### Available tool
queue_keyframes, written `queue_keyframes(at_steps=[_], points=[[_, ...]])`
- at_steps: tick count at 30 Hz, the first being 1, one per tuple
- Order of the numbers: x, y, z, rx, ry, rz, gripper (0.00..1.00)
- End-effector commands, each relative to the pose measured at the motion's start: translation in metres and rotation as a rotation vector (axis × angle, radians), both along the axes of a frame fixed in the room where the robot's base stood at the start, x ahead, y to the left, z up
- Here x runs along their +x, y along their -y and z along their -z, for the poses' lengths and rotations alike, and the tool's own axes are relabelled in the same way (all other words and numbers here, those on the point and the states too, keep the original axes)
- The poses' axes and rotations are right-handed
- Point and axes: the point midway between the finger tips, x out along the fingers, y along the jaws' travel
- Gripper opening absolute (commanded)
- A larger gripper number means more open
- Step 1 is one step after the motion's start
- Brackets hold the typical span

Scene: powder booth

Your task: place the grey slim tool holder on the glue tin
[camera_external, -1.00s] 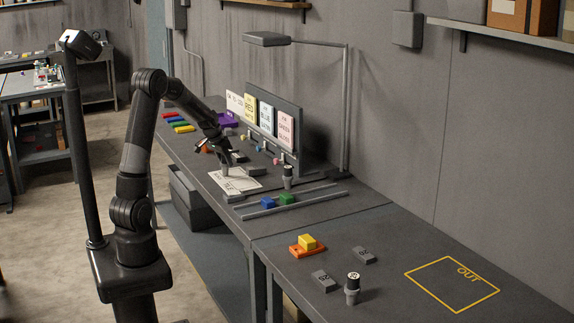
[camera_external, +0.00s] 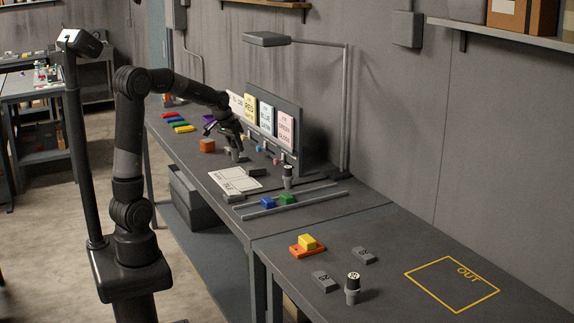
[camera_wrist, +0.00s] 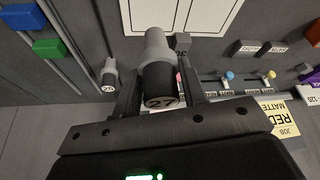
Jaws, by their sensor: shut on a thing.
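A grey tool holder (camera_wrist: 156,45) with a dark end marked 27 stands between my fingers in the wrist view. In the external view the held holder (camera_external: 236,155) is small below my gripper (camera_external: 233,143), which is over the bench near the sign panel. My gripper (camera_wrist: 159,88) is shut on the holder, one finger on each side. A similar holder (camera_external: 288,177) stands apart on the bench to the right; it also shows in the wrist view (camera_wrist: 109,76). I cannot tell which thing is the glue tin.
A white printed sheet (camera_external: 235,180) lies in front of my gripper. An orange block (camera_external: 207,146) is to its left. The sign panel (camera_external: 290,108) stands behind. Blue (camera_external: 268,203) and green (camera_external: 287,199) blocks sit between rails. The OUT square (camera_external: 452,284) is empty.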

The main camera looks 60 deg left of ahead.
Motion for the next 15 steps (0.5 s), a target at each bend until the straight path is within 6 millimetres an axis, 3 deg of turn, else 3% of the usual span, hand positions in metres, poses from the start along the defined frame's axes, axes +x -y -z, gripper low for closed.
queue_keyframes(at_steps=[4, 8, 15], points=[[0.004, -0.004, -0.003, -0.001, 0.0, -0.011, 0.04], [0.017, -0.027, -0.009, -0.006, 0.002, -0.056, 0.04], [0.053, -0.109, -0.03, -0.018, 0.005, -0.221, 0.04]])
